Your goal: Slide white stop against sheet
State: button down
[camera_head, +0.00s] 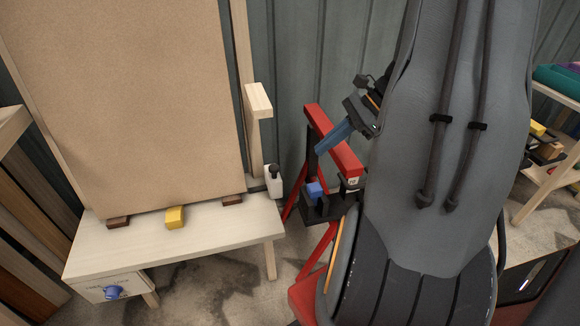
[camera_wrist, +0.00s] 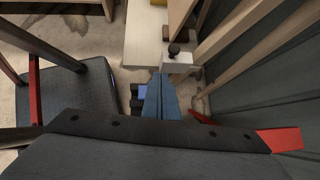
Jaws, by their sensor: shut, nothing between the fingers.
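The large brown sheet (camera_head: 130,105) leans upright on the pale wooden bench (camera_head: 185,240), resting on dark brown blocks. The white stop (camera_head: 274,183), with a black knob on top, is at the bench's right end, on a short dark bar. A gap shows between it and the sheet's right edge. In the wrist view the white stop (camera_wrist: 178,63) lies just beyond my fingertips. My gripper (camera_head: 326,147) has blue fingers, shut and empty, in the air to the right of the stop. The blue fingers also show in the wrist view (camera_wrist: 161,85).
A red sawhorse-like stand (camera_head: 333,140) is behind and below my gripper, with a black holder and blue item near it. A wooden upright with a pale block (camera_head: 258,100) rises above the stop. A yellow block (camera_head: 175,217) sits at the bench's front. A shelf with several items is at right.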

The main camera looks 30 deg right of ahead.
jog(key=d+m+t, duration=0.1)
jog(key=d, duration=0.2)
send_near(273, 176)
notch_tip(273, 176, down, 3)
jog(key=d, duration=0.3)
jog(key=shift+m, duration=0.3)
jog(key=shift+w+a, duration=0.4)
jog(key=shift+a, duration=0.3)
jog(key=shift+w+a, duration=0.4)
jog(key=shift+a, duration=0.3)
jog(key=shift+w+a, duration=0.35)
jog(key=shift+a, duration=0.3)
